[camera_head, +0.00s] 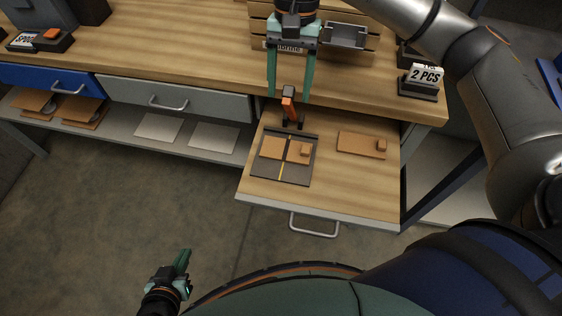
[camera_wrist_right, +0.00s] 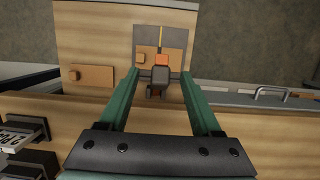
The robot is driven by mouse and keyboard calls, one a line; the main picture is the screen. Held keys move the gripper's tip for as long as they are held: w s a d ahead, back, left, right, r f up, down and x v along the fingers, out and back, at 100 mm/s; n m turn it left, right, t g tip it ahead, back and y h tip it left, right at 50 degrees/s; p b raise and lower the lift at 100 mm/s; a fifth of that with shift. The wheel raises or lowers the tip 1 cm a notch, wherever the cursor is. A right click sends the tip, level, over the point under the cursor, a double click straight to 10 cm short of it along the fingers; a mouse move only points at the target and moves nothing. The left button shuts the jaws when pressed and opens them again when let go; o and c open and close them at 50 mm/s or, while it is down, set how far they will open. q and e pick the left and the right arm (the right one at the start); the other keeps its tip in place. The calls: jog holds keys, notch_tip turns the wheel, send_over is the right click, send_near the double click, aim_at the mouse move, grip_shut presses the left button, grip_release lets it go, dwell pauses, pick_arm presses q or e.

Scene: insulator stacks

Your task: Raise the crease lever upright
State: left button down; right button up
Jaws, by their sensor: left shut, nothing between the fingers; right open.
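The crease lever (camera_head: 288,108) is an orange arm with a dark grip, mounted at the back of a dark creasing board (camera_head: 280,181). It points up and toward the bench; I cannot tell its exact tilt. The board carries a tan card with a small block and a yellow centre line. My right gripper (camera_head: 288,94) is open, with its green fingers on either side of the lever's grip. The right wrist view shows the lever (camera_wrist_right: 160,78) between the spread fingers, with no clear contact. My left gripper (camera_head: 184,260) is shut and empty, low over the floor, far from the lever.
The board sits on a pulled-out wooden drawer (camera_head: 350,190), beside another tan card (camera_head: 361,145) with a block. A wooden rack (camera_head: 360,50) stands behind my right gripper. A "2 PCS" sign (camera_head: 424,80) stands at the bench's right edge. Grey and blue drawers are shut at left.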

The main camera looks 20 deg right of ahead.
jog(key=shift+s+a+r, duration=0.15)
jog(key=shift+s+r, duration=0.1)
jog(key=shift+r, duration=0.1)
jog(key=s+a+r+p, duration=0.2)
jog(key=s+a+r, duration=0.1)
jog(key=s+r, duration=0.1)
jog(key=shift+s, duration=0.15)
dwell(0.4)
dwell(0.5)
